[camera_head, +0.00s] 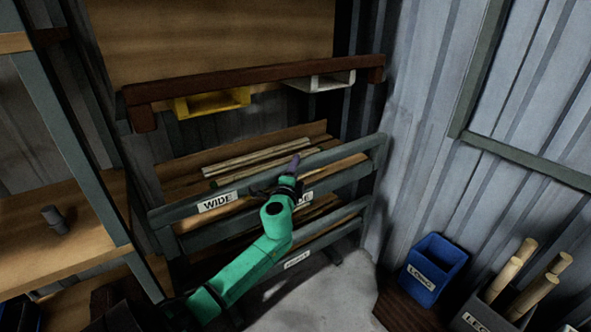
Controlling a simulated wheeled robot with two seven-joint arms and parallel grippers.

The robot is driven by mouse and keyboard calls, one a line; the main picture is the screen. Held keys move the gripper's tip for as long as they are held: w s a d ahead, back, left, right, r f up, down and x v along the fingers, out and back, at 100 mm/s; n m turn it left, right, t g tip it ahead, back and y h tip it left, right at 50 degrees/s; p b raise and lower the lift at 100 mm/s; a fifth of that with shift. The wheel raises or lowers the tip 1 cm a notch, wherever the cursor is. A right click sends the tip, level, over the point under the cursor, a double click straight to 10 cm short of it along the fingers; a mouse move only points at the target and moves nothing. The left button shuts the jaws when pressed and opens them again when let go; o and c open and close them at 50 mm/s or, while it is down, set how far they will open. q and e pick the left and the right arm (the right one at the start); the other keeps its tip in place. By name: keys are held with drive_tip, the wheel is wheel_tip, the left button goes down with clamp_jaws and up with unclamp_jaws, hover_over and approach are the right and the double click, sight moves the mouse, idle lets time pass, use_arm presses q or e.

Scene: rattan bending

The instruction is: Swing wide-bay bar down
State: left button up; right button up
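A rack in the middle holds poles behind slanted grey front rails. The upper grey rail (335,156) runs above a board with a label reading WIDE (217,202). I cannot tell for certain which rail is the wide-bay bar. My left gripper (291,178) is at the end of the green arm, over the middle of this rail. A short purple-grey piece (294,163) sticks up at its tip. Whether the fingers are closed on it is too small and dark to tell. A second label beside the wrist is partly hidden by my arm. My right gripper is not in view.
A dark red beam (255,82) crosses above the rack, with a yellow bracket (212,103) and a white bracket (322,81) under it. A wooden shelf with a grey cylinder (56,219) stands left. A blue bin (434,269) and a box of poles are lower right.

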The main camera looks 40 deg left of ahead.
use_arm(q)
clamp_jaws()
drive_tip(key=shift+f, duration=0.1)
idle(1.1)
